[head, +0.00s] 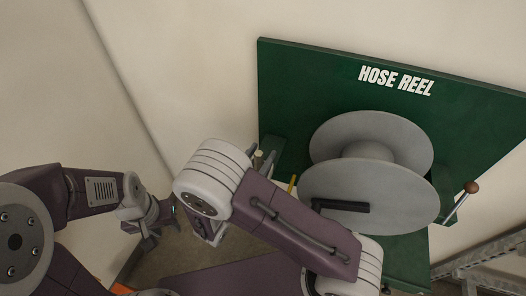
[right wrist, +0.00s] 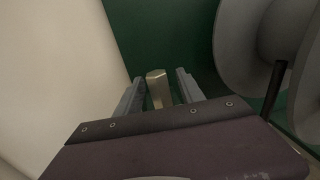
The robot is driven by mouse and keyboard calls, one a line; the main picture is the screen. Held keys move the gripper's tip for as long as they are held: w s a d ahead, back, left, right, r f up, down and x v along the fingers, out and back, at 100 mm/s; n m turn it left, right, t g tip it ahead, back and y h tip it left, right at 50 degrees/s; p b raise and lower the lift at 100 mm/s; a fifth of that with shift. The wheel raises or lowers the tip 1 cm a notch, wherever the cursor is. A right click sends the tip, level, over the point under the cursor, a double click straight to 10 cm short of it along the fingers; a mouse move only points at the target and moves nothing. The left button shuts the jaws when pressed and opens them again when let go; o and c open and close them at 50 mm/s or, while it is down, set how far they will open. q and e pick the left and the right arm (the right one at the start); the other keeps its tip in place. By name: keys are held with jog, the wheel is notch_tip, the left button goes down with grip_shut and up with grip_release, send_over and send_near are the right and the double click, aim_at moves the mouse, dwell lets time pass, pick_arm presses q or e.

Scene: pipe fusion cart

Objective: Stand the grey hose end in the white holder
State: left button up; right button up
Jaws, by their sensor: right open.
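In the right wrist view, a pale tan, faceted fitting (right wrist: 158,88) stands between the two fingers of my right gripper (right wrist: 158,92). The gripper is open, with a gap on both sides of the fitting. I cannot tell whether this fitting is the grey hose end. In the head view, a small pale tip (head: 258,155) shows beside the green board, and my right arm hides most of that spot. My left gripper (head: 160,222) is low at the left, away from the reel, its finger gap unclear. I cannot make out a white holder in either view.
A green board (head: 290,80) marked HOSE REEL carries a grey reel (head: 370,190) with a black bar. A crank with a brown knob (head: 471,187) sticks out at right. A thin yellow piece (head: 291,184) shows beside the reel. A metal rack (head: 490,255) stands lower right.

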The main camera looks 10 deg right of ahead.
aim_at(256, 162)
jog(key=v, duration=0.6)
jog(key=shift+s+a, duration=0.1)
